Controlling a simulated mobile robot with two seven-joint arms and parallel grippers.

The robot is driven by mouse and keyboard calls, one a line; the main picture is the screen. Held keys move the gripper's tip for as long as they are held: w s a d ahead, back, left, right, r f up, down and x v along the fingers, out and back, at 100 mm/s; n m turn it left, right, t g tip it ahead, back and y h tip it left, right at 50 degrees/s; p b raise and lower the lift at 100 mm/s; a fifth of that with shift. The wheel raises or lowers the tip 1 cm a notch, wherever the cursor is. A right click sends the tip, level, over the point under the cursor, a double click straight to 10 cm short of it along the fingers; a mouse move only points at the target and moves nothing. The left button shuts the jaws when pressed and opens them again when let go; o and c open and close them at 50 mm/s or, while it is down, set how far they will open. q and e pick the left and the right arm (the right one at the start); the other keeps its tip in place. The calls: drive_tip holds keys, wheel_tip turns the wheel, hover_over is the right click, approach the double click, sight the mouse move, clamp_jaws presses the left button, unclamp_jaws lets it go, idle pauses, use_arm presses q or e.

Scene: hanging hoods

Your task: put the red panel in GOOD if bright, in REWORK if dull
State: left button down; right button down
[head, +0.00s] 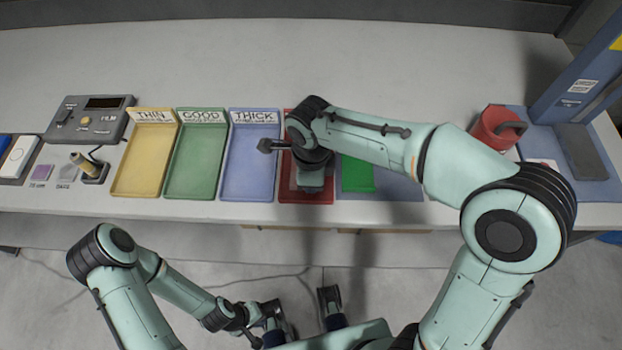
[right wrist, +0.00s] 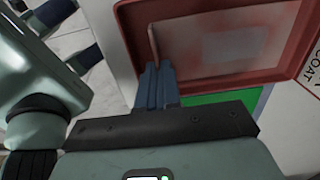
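A thin pinkish-red plate, seen edge-on in the right wrist view, looks like the red panel (right wrist: 153,44). It rises from between the blue fingertips of my right gripper (right wrist: 157,72), which look closed on it. They are over the red tray (right wrist: 190,81), whose label reads "...COAT" in part. In the head view my right wrist hides much of the red tray (head: 322,197) and the panel. The GOOD tray (head: 196,160) is green and looks empty. No tray label reading REWORK shows. My left gripper (head: 302,314) is open and empty, low in front of the table.
A yellow THIN tray (head: 145,160) and blue THICK tray (head: 250,165) flank GOOD. A grey film meter (head: 90,118) and its probe stand at left. A green patch (head: 357,174) lies right of the red tray. The table's back is clear.

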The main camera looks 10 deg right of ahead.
drive_tip(key=shift+f+b, duration=0.35)
drive_tip(key=shift+f, duration=0.1)
drive_tip(key=c, duration=1.3)
unclamp_jaws()
drive_tip(key=shift+o, duration=0.2)
wheel_tip(320, 180, up, 13)
drive_tip(key=p, duration=0.2)
drive_tip(key=shift+r+p, duration=0.2)
drive_tip(key=shift+p, duration=0.1)
